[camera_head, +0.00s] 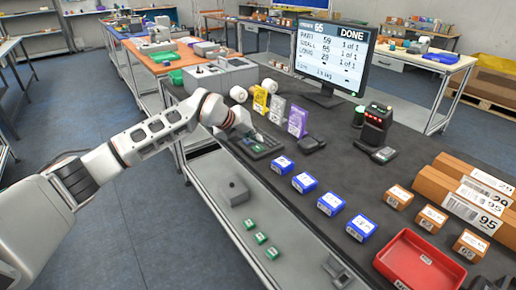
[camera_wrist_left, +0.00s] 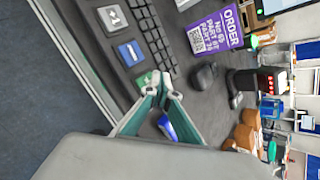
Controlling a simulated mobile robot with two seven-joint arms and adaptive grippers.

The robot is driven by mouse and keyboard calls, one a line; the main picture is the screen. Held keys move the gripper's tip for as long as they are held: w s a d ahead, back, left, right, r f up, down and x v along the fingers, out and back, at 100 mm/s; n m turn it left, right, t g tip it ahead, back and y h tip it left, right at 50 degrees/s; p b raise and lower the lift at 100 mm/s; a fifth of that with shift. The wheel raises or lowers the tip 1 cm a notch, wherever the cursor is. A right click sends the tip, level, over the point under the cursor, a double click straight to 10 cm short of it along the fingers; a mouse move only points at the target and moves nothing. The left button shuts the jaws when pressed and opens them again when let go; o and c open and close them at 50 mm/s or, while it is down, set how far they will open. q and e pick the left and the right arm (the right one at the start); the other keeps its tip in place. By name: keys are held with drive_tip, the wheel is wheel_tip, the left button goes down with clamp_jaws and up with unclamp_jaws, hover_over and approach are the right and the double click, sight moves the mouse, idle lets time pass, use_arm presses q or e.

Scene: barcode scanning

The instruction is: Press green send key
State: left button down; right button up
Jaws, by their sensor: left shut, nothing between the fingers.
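The green key (camera_wrist_left: 142,80) shows in the left wrist view at the end of a row with a blue key (camera_wrist_left: 131,53) and a grey key (camera_wrist_left: 112,18), beside the black keyboard (camera_wrist_left: 151,35). The keyboard also shows in the head view (camera_head: 266,152). My left gripper (camera_wrist_left: 163,82) is shut and empty, its fingertips overlapping the green key's edge in the picture. I cannot tell whether they touch it. In the head view the left gripper (camera_head: 253,136) is over the keyboard's far left end and hides part of it. My right gripper is not in view.
The monitor (camera_head: 330,55) reads DONE above several lines. Yellow, grey and purple order cards (camera_head: 298,121) stand behind the keyboard. A mouse-like dark device (camera_head: 311,144), a scanner (camera_head: 376,124), several blue boxes (camera_head: 331,203), brown boxes and a red tray (camera_head: 412,250) are to the right.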

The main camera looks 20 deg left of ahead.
use_arm(q)
drive_tip(key=shift+f, duration=0.1)
idle(0.5)
drive_tip(key=shift+f, duration=0.35)
drive_tip(key=shift+f, duration=0.45)
idle(0.7)
idle(0.3)
drive_tip(key=shift+r+p, duration=0.55)
drive_tip(key=shift+r, duration=0.35)
